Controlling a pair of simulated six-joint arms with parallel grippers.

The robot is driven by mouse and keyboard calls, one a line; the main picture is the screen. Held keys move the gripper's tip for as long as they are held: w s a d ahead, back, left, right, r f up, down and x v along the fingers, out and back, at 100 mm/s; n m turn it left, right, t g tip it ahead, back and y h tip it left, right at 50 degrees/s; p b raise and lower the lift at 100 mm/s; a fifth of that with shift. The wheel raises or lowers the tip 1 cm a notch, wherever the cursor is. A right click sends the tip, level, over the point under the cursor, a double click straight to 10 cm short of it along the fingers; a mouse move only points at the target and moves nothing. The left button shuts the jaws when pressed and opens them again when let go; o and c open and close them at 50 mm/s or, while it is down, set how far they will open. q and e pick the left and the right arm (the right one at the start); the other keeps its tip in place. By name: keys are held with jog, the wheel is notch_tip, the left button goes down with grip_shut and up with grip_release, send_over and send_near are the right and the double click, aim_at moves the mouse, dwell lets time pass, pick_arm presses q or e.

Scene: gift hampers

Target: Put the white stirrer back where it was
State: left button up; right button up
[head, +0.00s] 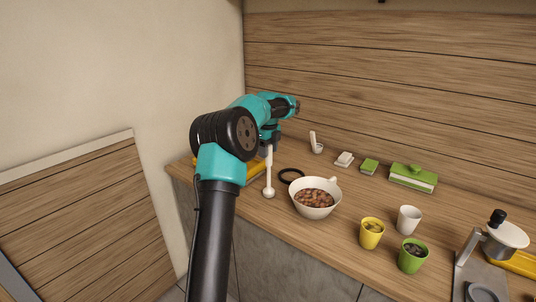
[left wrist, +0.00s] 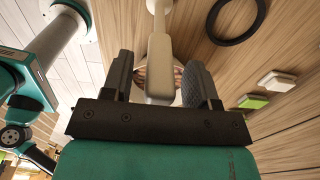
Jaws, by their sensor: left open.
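The white stirrer (head: 268,175) stands roughly upright in the head view, left of the bowl, its round end low at or near the counter. My left gripper (head: 273,139) is at its upper end. In the left wrist view the stirrer's handle (left wrist: 160,65) lies between the two spread fingers of my left gripper (left wrist: 156,84). The gripper is open, with a gap seen beside the handle. A black ring (head: 291,175) lies on the counter beside the stirrer and also shows in the left wrist view (left wrist: 212,30). My right gripper is not seen.
A white bowl (head: 316,205) of brown pieces stands right of the stirrer. A small white cup with a handle-like piece (head: 317,148), a white block (head: 344,159) and green blocks (head: 369,166) line the back. Yellow (head: 371,234), white (head: 408,220) and green (head: 413,256) cups stand front right.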

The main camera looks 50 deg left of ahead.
pick_arm(q)
notch_tip(320, 180, up, 10)
jog(key=shift+r, duration=0.25)
dwell(0.7)
